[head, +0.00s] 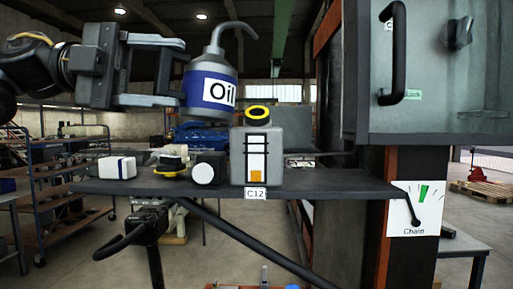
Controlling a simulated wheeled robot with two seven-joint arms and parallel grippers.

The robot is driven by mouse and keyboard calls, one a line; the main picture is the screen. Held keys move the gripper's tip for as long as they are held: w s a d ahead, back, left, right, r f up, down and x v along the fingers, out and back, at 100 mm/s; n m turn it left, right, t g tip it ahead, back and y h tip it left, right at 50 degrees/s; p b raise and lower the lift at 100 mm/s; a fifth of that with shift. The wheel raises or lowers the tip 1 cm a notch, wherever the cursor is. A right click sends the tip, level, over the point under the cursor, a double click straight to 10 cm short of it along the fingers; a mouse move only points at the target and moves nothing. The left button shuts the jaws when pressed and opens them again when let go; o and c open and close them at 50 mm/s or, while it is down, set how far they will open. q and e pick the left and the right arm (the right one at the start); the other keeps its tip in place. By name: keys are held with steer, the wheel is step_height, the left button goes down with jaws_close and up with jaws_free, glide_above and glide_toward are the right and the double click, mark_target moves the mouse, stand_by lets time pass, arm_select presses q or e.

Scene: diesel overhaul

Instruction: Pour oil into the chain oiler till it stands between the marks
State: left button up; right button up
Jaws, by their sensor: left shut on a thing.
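My left gripper (183,73) is shut on the oil can (209,88), a grey can with a blue band marked "Oil". The can is held nearly upright, in the air above the shelf and up to the left of the chain oiler. Its thin spout (235,28) curves over at the top toward the right. The chain oiler (276,150) is a grey box labelled C12 with a yellow ring opening (257,113) on top. Its white window has black marks, and orange oil (256,176) shows only at the bottom, below the marks.
The dark shelf (330,187) carries the oiler, with a white-and-blue box (117,167) and a dark cylinder (208,169) to its left. A grey cabinet (430,75) with a black handle is at the right. A "Chain" dial (417,208) is below it.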

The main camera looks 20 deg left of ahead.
arm_select(q)
steer(key=shift+s+a+r, duration=0.1)
steer(key=shift+s+r, duration=0.05)
steer(key=shift+s, duration=0.1)
steer(key=shift+w, duration=0.15)
steer(key=p, duration=0.1)
steer(key=y+p, duration=0.1)
steer(key=shift+s+a+r+n+g+p, duration=0.1)
steer(key=shift+s+r+n+g+p, duration=0.1)
steer(key=shift+s+n+g+p, duration=0.2)
steer(key=shift+s+f, duration=0.1)
steer(key=shift+f, duration=0.2)
steer(key=shift+r+n+p, duration=0.1)
steer(key=shift+n+p, duration=0.2)
steer(key=shift+p, duration=0.15)
steer(key=shift+a+r+y+p, duration=0.1)
steer(key=shift+r+y+p, duration=0.05)
steer(key=shift+y+p, duration=0.2)
steer(key=shift+s+g+p, duration=0.1)
steer(key=shift+g+p, duration=0.2)
steer(key=shift+p, duration=0.1)
